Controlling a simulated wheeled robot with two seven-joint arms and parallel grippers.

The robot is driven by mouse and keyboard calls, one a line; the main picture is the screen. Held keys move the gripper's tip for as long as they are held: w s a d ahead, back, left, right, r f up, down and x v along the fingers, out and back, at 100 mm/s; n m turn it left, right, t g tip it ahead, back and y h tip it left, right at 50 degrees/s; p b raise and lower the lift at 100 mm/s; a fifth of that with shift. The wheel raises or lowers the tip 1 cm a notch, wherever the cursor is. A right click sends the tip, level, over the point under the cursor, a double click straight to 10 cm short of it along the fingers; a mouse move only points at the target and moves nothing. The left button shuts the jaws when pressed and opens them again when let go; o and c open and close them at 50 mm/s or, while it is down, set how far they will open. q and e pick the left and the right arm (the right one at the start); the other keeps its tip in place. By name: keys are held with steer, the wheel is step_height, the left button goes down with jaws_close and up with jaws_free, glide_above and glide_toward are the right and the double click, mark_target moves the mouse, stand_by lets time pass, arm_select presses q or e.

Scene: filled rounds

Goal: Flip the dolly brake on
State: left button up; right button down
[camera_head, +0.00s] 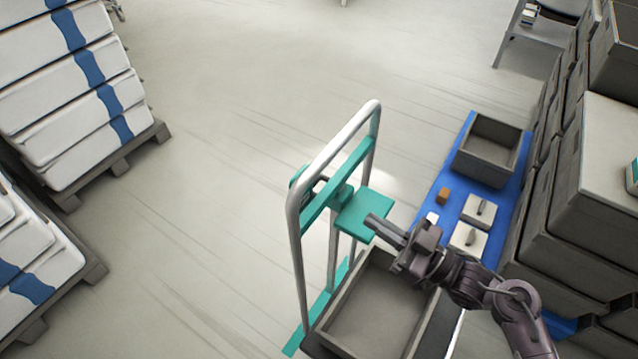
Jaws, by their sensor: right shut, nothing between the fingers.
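The dolly has an upright silver tube handle (297,262) with teal crossbars, in the middle of the head view. A flat teal paddle (362,208) sticks out to the right from a bracket on the upper crossbar; it looks like the brake lever. My left gripper is not in view.
An open grey crate (370,318) sits on the dolly under my right arm. A blue mat (432,192) to the right bears another grey crate (488,150) and small items. Grey bins (590,215) are stacked at right. Pallets of white sacks (65,95) stand left. The floor between is clear.

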steer(key=p, duration=0.4)
glide_toward(297, 173)
steer(key=w+f+x, duration=0.1)
steer(key=x, duration=0.4)
steer(key=shift+a+r, duration=0.25)
steer(key=shift+r, duration=0.05)
steer(key=b+x, duration=0.1)
steer(key=x, duration=0.3)
steer(key=shift+w+a, duration=0.15)
steer(key=shift+a, duration=0.05)
steer(key=shift+s+d+f, duration=0.3)
steer(key=shift+d, duration=0.15)
steer(key=b+v, duration=0.2)
steer(key=v, duration=0.4)
steer(key=shift+s+d, duration=0.2)
steer(key=shift+d, duration=0.1)
